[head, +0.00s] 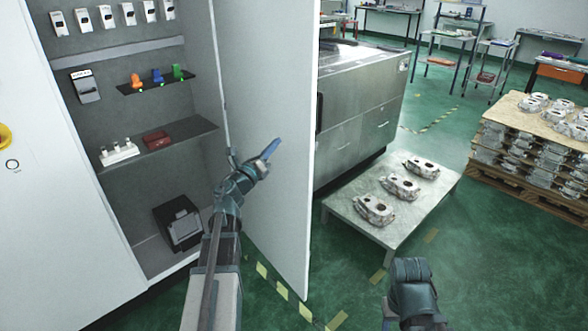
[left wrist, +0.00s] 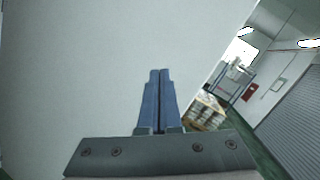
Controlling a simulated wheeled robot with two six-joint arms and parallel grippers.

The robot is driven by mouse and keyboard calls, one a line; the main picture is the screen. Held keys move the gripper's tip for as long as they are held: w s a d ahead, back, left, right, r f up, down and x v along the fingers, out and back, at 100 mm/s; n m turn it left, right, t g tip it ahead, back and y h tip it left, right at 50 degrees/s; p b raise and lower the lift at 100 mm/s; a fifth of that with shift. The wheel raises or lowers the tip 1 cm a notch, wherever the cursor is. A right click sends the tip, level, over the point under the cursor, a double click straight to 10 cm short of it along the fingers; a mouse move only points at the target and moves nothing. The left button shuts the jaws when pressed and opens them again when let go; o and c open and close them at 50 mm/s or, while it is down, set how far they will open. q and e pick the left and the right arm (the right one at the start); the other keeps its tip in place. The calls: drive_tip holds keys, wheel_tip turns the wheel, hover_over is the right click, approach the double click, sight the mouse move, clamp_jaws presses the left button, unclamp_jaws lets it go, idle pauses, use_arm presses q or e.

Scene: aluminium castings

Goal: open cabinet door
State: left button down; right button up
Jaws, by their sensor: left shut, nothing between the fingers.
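The tall white cabinet (head: 30,200) stands at the left in the head view. Its door (head: 265,80) stands swung wide open, with the grey shelves inside exposed. My left gripper (head: 272,148) is shut and empty, in front of the door's inner face. In the left wrist view the door's pale face (left wrist: 80,70) fills the left and middle, and the two blue fingers (left wrist: 157,100) are together in front of it. I cannot tell whether they touch the door. Part of my right arm shows at the lower right in the head view; its fingers do not show.
The cabinet shelf (head: 185,140) holds small items. A low table (head: 400,225) with castings stands right of the door, below a grey machine (head: 355,100). A pallet of castings (head: 525,150) is further right. Green floor lies open in front.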

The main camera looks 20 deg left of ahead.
use_arm(q)
drive_tip(key=s+a+f+m+g+h+b, duration=0.2)
drive_tip(key=s+f+m+g+h, duration=0.2)
drive_tip(key=s+f+m+h, duration=0.5)
drive_tip(key=m+y, duration=0.2)
drive_tip(key=m, duration=0.1)
approach(302, 156)
drive_tip(key=x, duration=0.7)
drive_tip(key=shift+a, duration=0.15)
